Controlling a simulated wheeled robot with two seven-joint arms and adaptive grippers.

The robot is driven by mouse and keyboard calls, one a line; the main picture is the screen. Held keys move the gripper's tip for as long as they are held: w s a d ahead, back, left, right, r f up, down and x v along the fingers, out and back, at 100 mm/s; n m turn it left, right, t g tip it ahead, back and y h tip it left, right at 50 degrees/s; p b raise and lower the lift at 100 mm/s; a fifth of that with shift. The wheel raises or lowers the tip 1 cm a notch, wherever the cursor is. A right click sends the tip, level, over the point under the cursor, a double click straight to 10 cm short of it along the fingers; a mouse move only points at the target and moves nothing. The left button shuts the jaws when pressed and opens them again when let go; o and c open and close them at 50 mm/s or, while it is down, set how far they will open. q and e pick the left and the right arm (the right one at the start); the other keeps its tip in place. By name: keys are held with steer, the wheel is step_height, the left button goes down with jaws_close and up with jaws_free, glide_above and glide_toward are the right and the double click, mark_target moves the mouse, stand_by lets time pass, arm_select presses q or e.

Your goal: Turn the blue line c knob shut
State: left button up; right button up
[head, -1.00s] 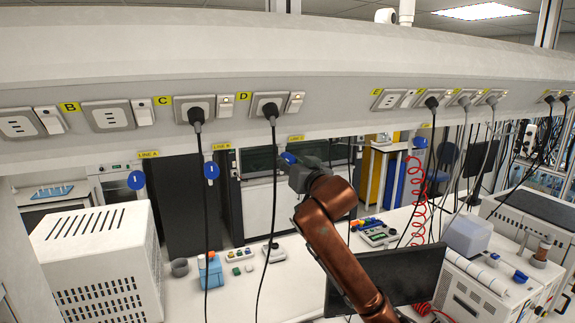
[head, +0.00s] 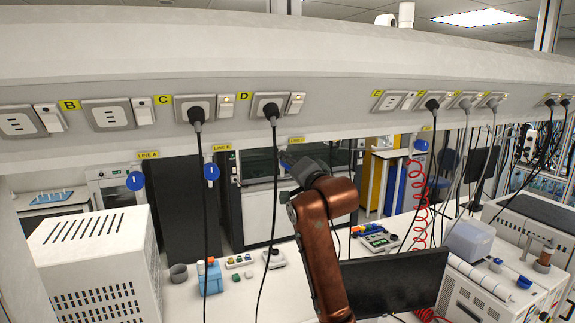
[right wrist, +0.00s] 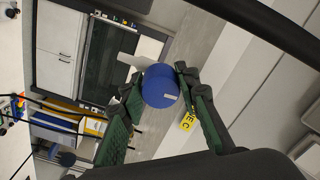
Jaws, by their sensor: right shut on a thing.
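The blue line C knob (right wrist: 160,87) sits between the two green-padded fingers of my right gripper (right wrist: 157,80) in the right wrist view. A short pale mark shows on its face. The yellow line C label (right wrist: 187,122) is beside it. In the head view my right gripper (head: 288,160) is just under the line C label (head: 297,139) on the rail and hides the knob there. The gripper is shut on the knob. My left gripper is in no view.
Similar blue knobs hang under line A (head: 135,181) and line B (head: 211,172), and another blue knob (head: 421,145) is to the right. Black cables (head: 272,200) hang from the sockets left of my right arm. A dark monitor (head: 395,282) stands below it.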

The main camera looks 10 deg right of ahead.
steer(key=shift+r+m, duration=0.1)
steer(key=shift+m, duration=0.3)
steer(key=o, duration=1.2)
steer(key=shift+d, duration=0.1)
steer(key=shift+c, duration=0.2)
steer(key=shift+s, duration=0.1)
steer(key=s+d, duration=0.2)
steer(key=s, duration=0.9)
steer(key=shift+s, duration=0.3)
